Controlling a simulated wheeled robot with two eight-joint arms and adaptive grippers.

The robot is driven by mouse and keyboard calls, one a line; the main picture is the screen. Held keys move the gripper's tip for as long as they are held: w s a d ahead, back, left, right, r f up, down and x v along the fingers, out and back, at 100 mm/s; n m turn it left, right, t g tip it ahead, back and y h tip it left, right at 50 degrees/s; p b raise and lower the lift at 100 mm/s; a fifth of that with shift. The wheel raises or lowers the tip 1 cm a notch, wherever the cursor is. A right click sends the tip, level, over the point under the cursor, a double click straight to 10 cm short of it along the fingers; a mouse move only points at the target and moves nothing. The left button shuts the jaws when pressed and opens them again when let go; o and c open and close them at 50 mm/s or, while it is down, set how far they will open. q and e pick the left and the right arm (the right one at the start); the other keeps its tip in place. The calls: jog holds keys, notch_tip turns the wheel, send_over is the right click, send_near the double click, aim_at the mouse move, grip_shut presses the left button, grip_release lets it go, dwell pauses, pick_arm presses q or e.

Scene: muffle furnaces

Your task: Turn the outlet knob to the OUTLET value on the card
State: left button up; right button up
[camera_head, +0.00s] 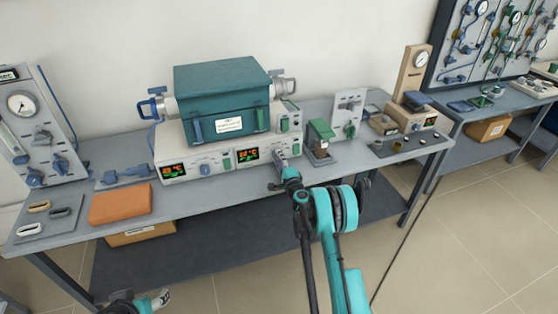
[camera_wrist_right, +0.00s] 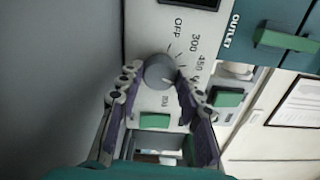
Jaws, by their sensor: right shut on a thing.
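The outlet knob (camera_wrist_right: 159,71) is a round grey knob on a white panel in the right wrist view. Around it are the marks OFF, 300, 450 and more that are hard to read, and OUTLET is printed nearby. My right gripper (camera_wrist_right: 158,84) has a finger on each side of the knob and is shut on it. In the head view my right gripper (camera_head: 286,180) is at the right part of the controller front, hiding the knob. A white card (camera_head: 229,126) is on the teal furnace (camera_head: 222,95); its text is too small to read. My left gripper (camera_head: 155,300) barely shows at the bottom edge.
Two lit displays (camera_head: 173,170) (camera_head: 248,155) are on the controller. A green-topped device (camera_head: 320,136) stands close right of my right gripper. An orange block (camera_head: 120,204) lies at the front left of the bench. A gauge panel (camera_head: 38,130) stands at far left.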

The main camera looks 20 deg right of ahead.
jog(key=m, duration=0.5)
jog(key=shift+m, duration=0.3)
dwell(0.4)
jog(key=o, duration=1.2)
jog(key=shift+c, duration=0.2)
jog(key=s, duration=0.7)
jog(key=shift+s, duration=0.3)
